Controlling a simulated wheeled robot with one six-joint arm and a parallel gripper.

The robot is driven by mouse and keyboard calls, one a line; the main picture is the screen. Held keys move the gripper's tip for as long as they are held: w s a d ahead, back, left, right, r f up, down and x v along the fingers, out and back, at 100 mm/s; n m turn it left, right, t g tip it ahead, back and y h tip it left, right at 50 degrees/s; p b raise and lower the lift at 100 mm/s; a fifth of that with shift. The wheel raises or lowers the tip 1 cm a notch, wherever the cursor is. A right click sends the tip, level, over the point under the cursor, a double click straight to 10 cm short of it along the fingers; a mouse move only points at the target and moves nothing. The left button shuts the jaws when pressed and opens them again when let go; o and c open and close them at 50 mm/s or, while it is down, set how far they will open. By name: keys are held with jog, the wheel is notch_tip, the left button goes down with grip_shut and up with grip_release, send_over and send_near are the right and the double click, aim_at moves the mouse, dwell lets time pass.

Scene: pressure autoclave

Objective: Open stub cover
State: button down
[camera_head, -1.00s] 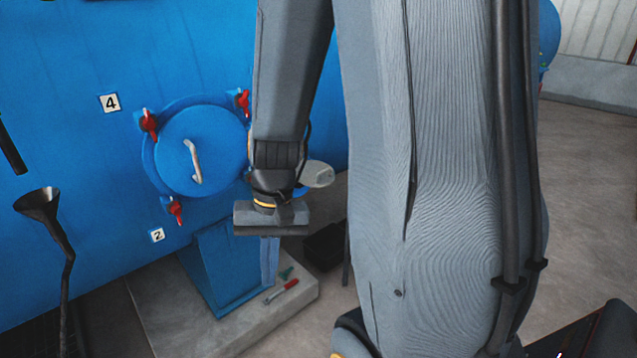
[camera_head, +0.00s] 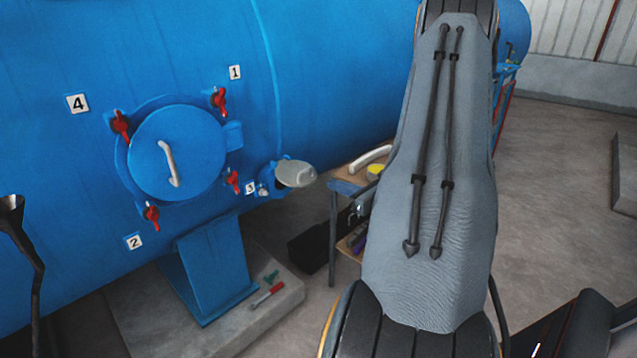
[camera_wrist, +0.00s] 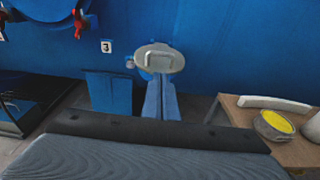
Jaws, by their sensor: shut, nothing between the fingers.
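The round blue cover (camera_head: 176,152) with a pale bar handle (camera_head: 168,163) sits flat on the vessel's side. Several red clamps stand around its rim, by plates 1 to 4, among them the upper left one (camera_head: 120,125). To its right a small pipe carries a grey oval disc (camera_head: 296,173); I cannot tell which of the two is the stub cover. In the wrist view the grey disc (camera_wrist: 159,58) lies just beyond the tips of my gripper (camera_wrist: 161,80). Its two fingers are together and empty. Contact with the disc cannot be told. The head view does not show the gripper.
A small table (camera_wrist: 235,112) at the right holds a white curved handle (camera_wrist: 275,103) and a yellow-topped round item (camera_wrist: 274,124). A blue support (camera_head: 208,268) stands on a concrete plinth with a red tool (camera_head: 267,294). A dark funnel stand (camera_head: 22,235) is at left.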

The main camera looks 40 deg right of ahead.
aim_at(315, 179)
jog(key=w, duration=0.3)
jog(key=w+f+p, duration=0.1)
jog(key=w, duration=0.2)
jog(key=w+p, duration=0.1)
jog(key=w, duration=0.2)
jog(key=shift+w+a+f, duration=0.2)
jog(key=shift+w+a, duration=0.1)
jog(key=shift+a, duration=0.1)
